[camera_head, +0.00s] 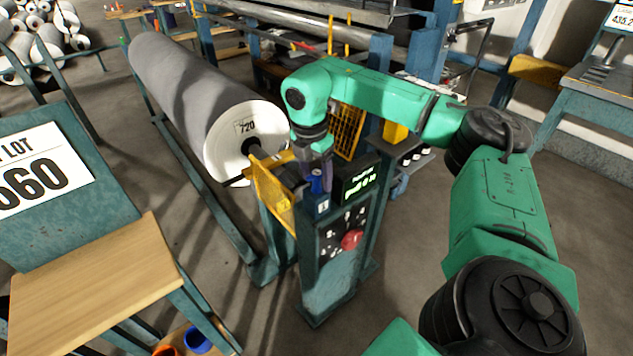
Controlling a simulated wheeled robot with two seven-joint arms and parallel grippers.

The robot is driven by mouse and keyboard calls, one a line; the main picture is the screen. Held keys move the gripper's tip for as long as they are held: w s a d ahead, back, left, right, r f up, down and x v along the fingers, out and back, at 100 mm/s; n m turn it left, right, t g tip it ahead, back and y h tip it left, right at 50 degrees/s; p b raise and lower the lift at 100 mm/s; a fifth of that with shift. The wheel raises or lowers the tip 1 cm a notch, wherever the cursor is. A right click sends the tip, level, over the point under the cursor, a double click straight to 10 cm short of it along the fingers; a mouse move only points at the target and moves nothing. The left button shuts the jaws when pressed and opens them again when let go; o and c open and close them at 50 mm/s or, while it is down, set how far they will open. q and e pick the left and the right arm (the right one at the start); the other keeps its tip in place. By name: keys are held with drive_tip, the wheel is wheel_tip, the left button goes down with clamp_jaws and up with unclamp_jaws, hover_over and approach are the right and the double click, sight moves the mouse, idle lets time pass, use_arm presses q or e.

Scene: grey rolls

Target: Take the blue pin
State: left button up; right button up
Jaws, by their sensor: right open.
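The blue pin (316,184) stands at the top of a teal control post (325,285), above a small label "1". It is small and partly hidden by my gripper. My right gripper (319,172) points down from the green arm right over the pin, with its fingers at or around the pin's top. The jaws are open; I cannot tell whether they touch the pin. My left gripper is out of view.
A lit display (359,181) and a red button (351,240) are on the post. A large grey roll (185,90) marked 720 lies behind left. A wooden-topped bench (95,285) is at front left.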

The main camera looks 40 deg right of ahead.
drive_tip(key=shift+d+f, duration=0.15)
drive_tip(key=shift+f, duration=0.35)
clamp_jaws()
drive_tip(key=shift+r, duration=0.1)
